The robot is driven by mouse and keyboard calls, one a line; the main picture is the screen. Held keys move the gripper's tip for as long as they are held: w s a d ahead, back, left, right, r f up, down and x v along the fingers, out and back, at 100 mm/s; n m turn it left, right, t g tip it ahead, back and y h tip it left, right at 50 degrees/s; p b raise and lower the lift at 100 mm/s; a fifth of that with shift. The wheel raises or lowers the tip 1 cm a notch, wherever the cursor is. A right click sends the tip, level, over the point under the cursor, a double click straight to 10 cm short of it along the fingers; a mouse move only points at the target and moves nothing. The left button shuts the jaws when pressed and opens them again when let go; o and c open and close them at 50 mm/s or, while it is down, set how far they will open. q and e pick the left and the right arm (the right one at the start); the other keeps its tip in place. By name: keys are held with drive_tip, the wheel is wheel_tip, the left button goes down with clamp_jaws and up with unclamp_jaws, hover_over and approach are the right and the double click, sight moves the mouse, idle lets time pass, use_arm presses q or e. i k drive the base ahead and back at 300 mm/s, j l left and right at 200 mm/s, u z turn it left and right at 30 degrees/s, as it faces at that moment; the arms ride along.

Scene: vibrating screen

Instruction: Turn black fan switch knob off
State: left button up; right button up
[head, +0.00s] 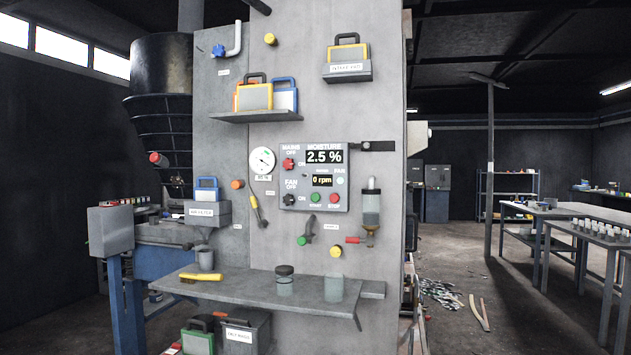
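The black fan switch knob (291,200) sits at the lower left of the grey control panel (328,203) on the upright wall. It is beside the labels "FAN OFF" and "ON"; its exact pointing direction is too small to tell. A red mains knob (289,164) is above it. The moisture display (324,157) reads 2.5 %, and the smaller display (322,181) reads 0 rpm. A green start button (315,197) and a red stop button (334,198) are to the knob's right. Neither of my grippers is in view.
A grey shelf (262,291) juts out below the panel, holding a yellow-handled brush (202,277) and jars. A round gauge (262,161) is left of the panel, and an oiler bottle (371,208) is right of it. Open floor and tables lie at right.

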sight(289, 199)
drive_tip(key=i+j+u, duration=0.1)
drive_tip(key=i+j, duration=0.2)
drive_tip(key=i, duration=0.15)
drive_tip(key=i+j+u, duration=0.15)
drive_tip(key=i, duration=0.25)
drive_tip(key=j, duration=0.05)
